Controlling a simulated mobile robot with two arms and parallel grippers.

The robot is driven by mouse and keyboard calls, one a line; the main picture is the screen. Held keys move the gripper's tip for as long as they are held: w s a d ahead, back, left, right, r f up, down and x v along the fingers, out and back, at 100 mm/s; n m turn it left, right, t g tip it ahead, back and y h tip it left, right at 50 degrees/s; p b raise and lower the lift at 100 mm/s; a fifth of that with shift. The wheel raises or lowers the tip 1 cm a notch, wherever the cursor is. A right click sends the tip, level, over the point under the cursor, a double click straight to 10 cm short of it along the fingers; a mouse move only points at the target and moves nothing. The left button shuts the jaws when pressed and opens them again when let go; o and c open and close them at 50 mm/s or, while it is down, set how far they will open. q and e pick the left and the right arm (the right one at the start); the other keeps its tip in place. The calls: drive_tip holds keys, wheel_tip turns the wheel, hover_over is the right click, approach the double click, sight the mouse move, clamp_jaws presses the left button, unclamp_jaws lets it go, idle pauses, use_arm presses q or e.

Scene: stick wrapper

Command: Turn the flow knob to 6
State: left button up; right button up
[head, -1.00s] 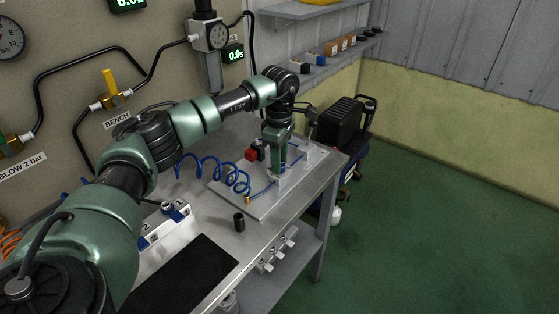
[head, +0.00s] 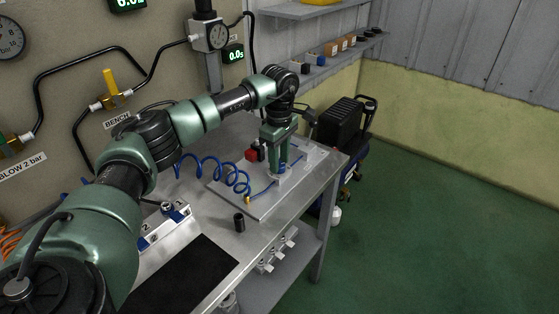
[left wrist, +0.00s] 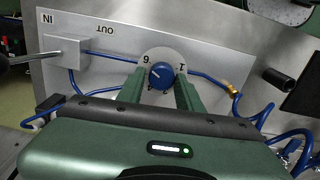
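The blue flow knob (left wrist: 161,75) sits on a pale round dial with a 6 at its upper left and a 1 at its right in the left wrist view. A pale mark on the knob seems to point up and left, towards the 6; it is small. My left gripper (head: 277,172) points down over the plate on the bench. In the left wrist view its two green fingers (left wrist: 162,78) stand on either side of the knob, very close to it. I cannot tell whether they touch it. My right gripper is out of view.
A silver plate (head: 257,207) carries the dial, with IN and OUT labels and blue tubing (left wrist: 104,53). A small black cylinder (head: 239,222) and a black mat (head: 190,275) are nearer on the bench.

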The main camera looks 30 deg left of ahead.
use_arm(q)
drive_tip(key=shift+o, duration=0.9)
wheel_tip(320, 180, up, 8)
drive_tip(key=shift+f+b, duration=0.1)
drive_tip(key=shift+b, duration=0.45)
